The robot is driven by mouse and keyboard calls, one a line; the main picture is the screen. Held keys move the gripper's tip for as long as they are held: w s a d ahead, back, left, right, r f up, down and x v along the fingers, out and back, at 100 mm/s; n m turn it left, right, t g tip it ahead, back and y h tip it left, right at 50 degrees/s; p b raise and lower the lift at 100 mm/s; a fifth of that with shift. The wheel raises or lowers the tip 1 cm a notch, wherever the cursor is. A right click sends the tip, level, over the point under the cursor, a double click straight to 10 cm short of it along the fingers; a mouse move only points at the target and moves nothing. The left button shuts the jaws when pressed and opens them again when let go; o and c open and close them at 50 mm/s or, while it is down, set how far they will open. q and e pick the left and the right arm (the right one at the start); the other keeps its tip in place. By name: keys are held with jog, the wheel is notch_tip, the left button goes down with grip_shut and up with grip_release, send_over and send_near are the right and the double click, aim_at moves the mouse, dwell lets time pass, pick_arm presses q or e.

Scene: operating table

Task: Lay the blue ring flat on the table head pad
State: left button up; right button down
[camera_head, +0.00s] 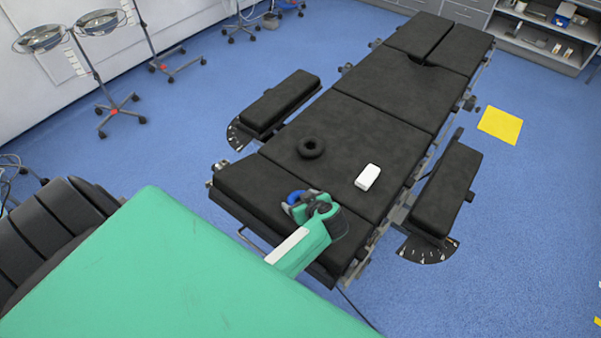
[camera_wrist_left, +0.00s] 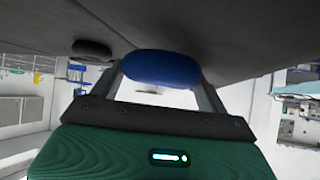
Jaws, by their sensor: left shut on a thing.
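The blue ring (camera_head: 294,197) is partly hidden behind my left gripper (camera_head: 300,204) in the head view. In the left wrist view the blue ring (camera_wrist_left: 161,68) sits between the two fingers of my left gripper (camera_wrist_left: 162,80), which is shut on it. The ring is over the black head pad (camera_head: 250,195) at the near end of the operating table. In the wrist view it looks close to the dark pad surface; I cannot tell whether it touches. My right gripper is in neither view.
A black ring (camera_head: 311,147) and a white block (camera_head: 368,177) lie on the neighbouring table section. Padded arm boards flank the table on the left (camera_head: 280,100) and right (camera_head: 447,190). The left part of the head pad is bare.

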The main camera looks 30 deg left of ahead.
pick_arm(q)
jog(key=o, duration=1.4)
jog(key=shift+f, duration=0.15)
jog(key=shift+r, duration=0.55)
jog(key=b+v, duration=0.3)
jog(key=v, duration=0.9)
jog(key=shift+r, duration=0.1)
